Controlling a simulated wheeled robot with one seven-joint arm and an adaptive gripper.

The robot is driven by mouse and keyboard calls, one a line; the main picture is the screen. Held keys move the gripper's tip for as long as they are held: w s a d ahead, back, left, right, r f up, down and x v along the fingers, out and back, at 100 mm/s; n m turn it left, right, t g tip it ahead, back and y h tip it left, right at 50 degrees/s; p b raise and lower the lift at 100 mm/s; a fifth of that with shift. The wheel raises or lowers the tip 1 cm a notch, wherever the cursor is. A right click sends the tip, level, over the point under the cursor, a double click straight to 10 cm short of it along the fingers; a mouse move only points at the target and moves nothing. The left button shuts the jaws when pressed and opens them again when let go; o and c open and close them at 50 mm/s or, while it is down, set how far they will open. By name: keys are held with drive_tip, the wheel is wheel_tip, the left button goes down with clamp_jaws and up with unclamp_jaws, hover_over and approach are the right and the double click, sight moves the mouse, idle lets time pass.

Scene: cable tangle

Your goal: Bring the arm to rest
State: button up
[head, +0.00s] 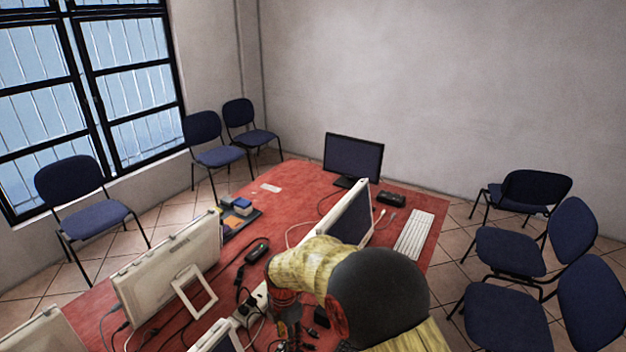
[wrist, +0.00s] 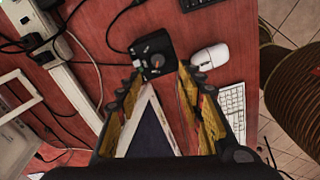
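My arm (head: 375,290), pale yellow with a large dark round joint, reaches over the red table (head: 310,188) in the head view. Its lower end hangs low over the near part of the table, partly cut off by the frame. In the wrist view my gripper (wrist: 160,73) has its two fingers, yellow inside, spread apart. The gap between them holds nothing gripped. A small black box with a cable (wrist: 153,54) lies beyond the fingertips. A tablet-like screen (wrist: 152,130) shows between the fingers, farther down; whether anything touches it I cannot tell.
A white mouse (wrist: 209,56), a white keyboard (head: 414,235), a power strip (wrist: 68,72) and loose black cables lie on the table. A dark monitor (head: 353,158) and pale-backed screens (head: 170,265) stand on it. Blue chairs (head: 90,195) stand around.

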drive_tip(key=s+d+r+m+t+b, duration=0.3)
drive_tip(key=s+d+r+m, duration=0.8)
drive_tip(key=s+d+m, duration=0.2)
drive_tip(key=s+d+r+m+t+b, duration=0.2)
drive_tip(key=s+d+r+m+b, duration=0.2)
drive_tip(key=s+d+r+m, duration=0.7)
drive_tip(key=s+d+m, duration=0.2)
drive_tip(key=shift+d+r+m+t, duration=0.3)
drive_tip(key=shift+d+r+t, duration=0.05)
drive_tip(key=shift+d+t, duration=0.05)
drive_tip(key=shift+c, duration=0.2)
